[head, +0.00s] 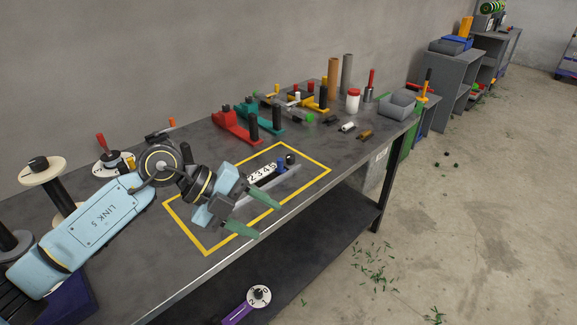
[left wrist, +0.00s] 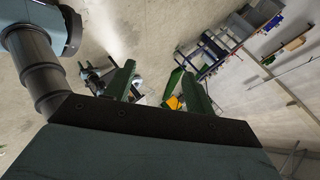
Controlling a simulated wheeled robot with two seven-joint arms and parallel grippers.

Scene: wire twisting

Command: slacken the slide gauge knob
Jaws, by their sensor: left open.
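The slide gauge (head: 263,174) lies inside the yellow-outlined rectangle on the bench, with a white numbered strip along it. A dark round knob (head: 290,159) sits at its far right end, beside a small blue part (head: 281,164). My left gripper (head: 254,213) is over the near part of the outlined area, its green fingers apart and nothing between them. It is in front of the gauge's near left end and hides part of it. The knob is clear of the fingers. In the left wrist view the open fingers (left wrist: 158,86) show, but no gauge. My right gripper is not seen.
Red (head: 236,128) and teal (head: 262,118) fixtures stand behind the outline. A white jar with a red lid (head: 353,101) and a grey bin (head: 397,104) stand at the far right. A spool (head: 44,170) is at the left. The outlined area's right part is mostly clear.

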